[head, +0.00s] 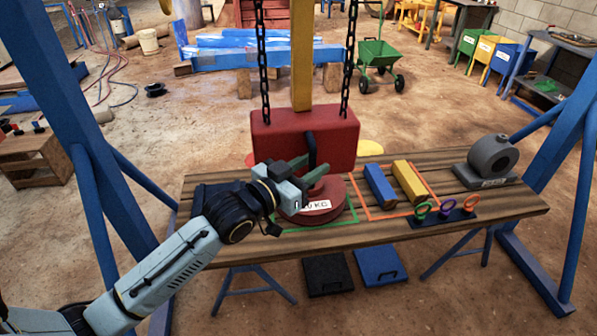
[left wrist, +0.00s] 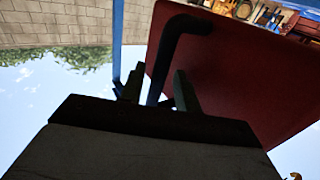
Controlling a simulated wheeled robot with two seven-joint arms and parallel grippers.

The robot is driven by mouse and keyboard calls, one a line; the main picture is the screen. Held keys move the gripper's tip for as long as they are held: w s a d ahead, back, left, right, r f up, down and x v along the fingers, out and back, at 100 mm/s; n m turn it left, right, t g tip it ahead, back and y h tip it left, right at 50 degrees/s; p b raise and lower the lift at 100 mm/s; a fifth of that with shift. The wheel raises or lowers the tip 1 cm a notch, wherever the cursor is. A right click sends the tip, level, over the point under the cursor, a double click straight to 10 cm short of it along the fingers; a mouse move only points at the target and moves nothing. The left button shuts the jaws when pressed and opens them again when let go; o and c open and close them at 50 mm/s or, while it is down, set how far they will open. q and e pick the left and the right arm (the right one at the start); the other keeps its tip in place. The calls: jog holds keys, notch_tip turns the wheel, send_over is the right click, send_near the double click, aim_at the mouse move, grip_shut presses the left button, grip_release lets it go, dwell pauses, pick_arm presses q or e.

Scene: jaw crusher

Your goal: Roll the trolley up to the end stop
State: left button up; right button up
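A red block (head: 285,133) hangs on two black chains in front of a yellow upright bar, with a black bent handle (head: 309,148) on its near face. I cannot tell whether this block is the trolley itself; no end stop can be made out. My left gripper (head: 309,172) is at the lower part of the handle. In the left wrist view, the handle (left wrist: 178,45) comes down between the two spread fingers (left wrist: 158,92), with narrow gaps on both sides, and the block (left wrist: 235,75) fills the upper right. My right gripper is not in view.
A red disc weight (head: 325,208) marked in KG sits under the block on the wooden table (head: 400,230). Blue (head: 380,184) and yellow (head: 409,182) bars, coloured rings and a grey machine part (head: 491,158) lie to the right. Blue gantry legs (head: 75,120) flank the table.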

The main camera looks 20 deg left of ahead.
pick_arm(q)
jog(key=v, duration=1.3)
jog(key=shift+s+a, duration=0.1)
jog(key=s+a+f+n+g+y, duration=0.2)
jog(key=a+f+g+y, duration=0.15)
jog(key=f, duration=1.25)
jog(key=s+a+f+n+g+y, duration=0.1)
jog(key=a+f+g+y, duration=0.3)
jog(key=f, duration=1.2)
jog(key=s+d+f+g, duration=0.2)
jog(key=s+f+g, duration=0.2)
jog(key=s+f, duration=1.4)
jog(key=s+d+f+g, duration=0.2)
jog(key=s+f, duration=0.2)
jog(key=s, duration=0.3)
jog(key=s+d+f+m+g, duration=0.1)
jog(key=s+d+f+g, duration=0.1)
jog(key=s, duration=0.5)
jog(key=shift+d+f+h, duration=0.35)
jog(key=shift+d+f, duration=0.3)
jog(key=shift+f, duration=0.25)
jog(key=shift+s, duration=0.1)
